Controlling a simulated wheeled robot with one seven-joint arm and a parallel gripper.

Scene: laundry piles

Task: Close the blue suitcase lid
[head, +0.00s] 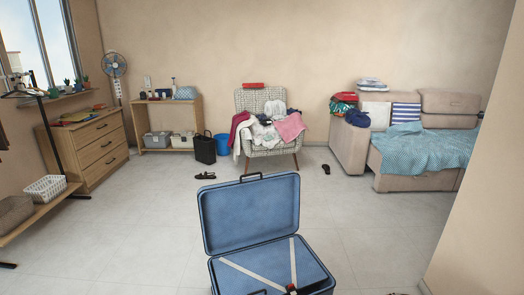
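The blue suitcase (325,268) stands open on the tiled floor at the bottom centre of the head view. Its lid (250,212) stands up at the back, hinged on the far side, leaning slightly away. A dark handle (251,177) shows at the lid's top edge. Two pale straps (293,262) cross the inside of the base, with a small red and dark piece (291,289) where they meet. The near edge of the suitcase is cut off by the frame. My gripper is not in view.
A patterned armchair (249,103) piled with clothes stands behind. A sofa (383,177) is at right, wooden drawers (105,160) at left. Sandals (205,176) and a dark shoe (326,169) lie on the floor. A wall edge (480,200) borders the right. Floor beside the suitcase is clear.

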